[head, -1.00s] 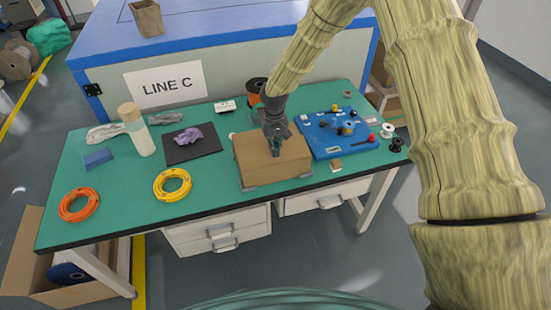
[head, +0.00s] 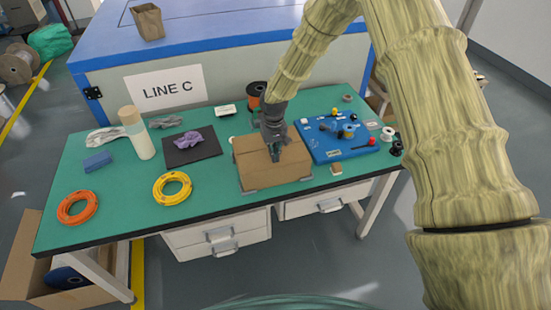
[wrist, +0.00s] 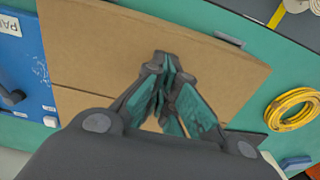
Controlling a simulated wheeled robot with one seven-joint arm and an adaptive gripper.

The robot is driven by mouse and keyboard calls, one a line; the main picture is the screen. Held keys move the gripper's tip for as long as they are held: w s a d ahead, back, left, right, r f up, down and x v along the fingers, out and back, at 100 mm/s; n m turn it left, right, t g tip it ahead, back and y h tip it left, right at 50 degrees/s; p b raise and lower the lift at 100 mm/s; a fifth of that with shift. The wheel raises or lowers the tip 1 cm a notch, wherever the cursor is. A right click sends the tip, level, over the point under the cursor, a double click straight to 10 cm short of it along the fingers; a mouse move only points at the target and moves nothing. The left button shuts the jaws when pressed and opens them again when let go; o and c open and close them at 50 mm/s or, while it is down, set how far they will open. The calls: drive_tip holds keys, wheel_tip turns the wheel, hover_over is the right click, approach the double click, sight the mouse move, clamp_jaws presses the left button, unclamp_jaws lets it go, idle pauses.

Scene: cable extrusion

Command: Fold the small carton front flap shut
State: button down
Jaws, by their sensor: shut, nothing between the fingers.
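The small brown carton (head: 246,170) sits near the front edge of the green bench, in the middle of the head view. Its front flap (head: 290,172) lies as a broad panel over the front part of the top, and a seam crosses behind it. In the wrist view the front flap (wrist: 120,45) fills the upper middle, with the seam below it at left. My gripper (head: 276,157) is shut and empty, pointing down over the carton top by the seam. It also shows in the wrist view (wrist: 165,85). Whether its tips touch the cardboard, I cannot tell.
A blue board (head: 335,150) with small parts stands close right of the carton. A yellow cable coil (head: 172,187) lies to its left, an orange coil (head: 77,206) farther left. A black mat (head: 205,153) with a purple cloth lies behind left. Bench is clear between coils.

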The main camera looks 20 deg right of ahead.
wheel_tip(320, 180, up, 6)
drive_tip(key=p, duration=0.3)
drive_tip(key=shift+r+p, duration=0.1)
drive_tip(key=shift+p, duration=0.2)
wheel_tip(320, 180, up, 3)
drive_tip(key=shift+f+p, duration=0.15)
drive_tip(key=shift+p, duration=0.5)
